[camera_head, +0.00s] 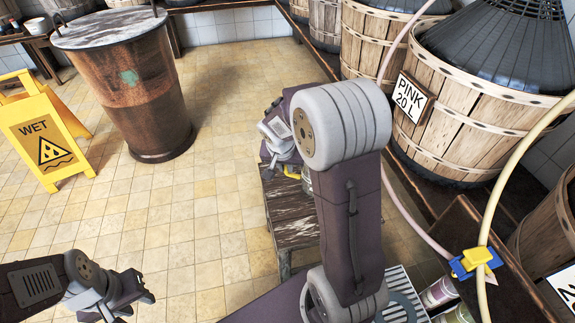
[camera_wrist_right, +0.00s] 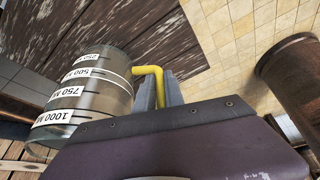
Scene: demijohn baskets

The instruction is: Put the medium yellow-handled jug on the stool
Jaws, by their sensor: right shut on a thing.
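The clear jug (camera_wrist_right: 95,90) has a yellow handle (camera_wrist_right: 150,72) and black-on-white volume marks up to 1000. My right gripper (camera_wrist_right: 160,92) is shut on that handle. In the head view only a bit of the yellow handle (camera_head: 292,171) and a sliver of the jug (camera_head: 307,181) show beside my right arm, which hides the rest. The stool (camera_head: 290,205) has a worn dark wooden top, and the jug is over or at its far part; I cannot tell if it touches. My left gripper (camera_head: 135,298) is low at the left, away from the stool, its jaws unclear.
A rusty drum (camera_head: 130,85) and a yellow wet-floor sign (camera_head: 45,135) stand on the tiled floor at left. A hose with a blue-yellow clamp (camera_head: 475,262) hangs at right. The floor left of the stool is clear.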

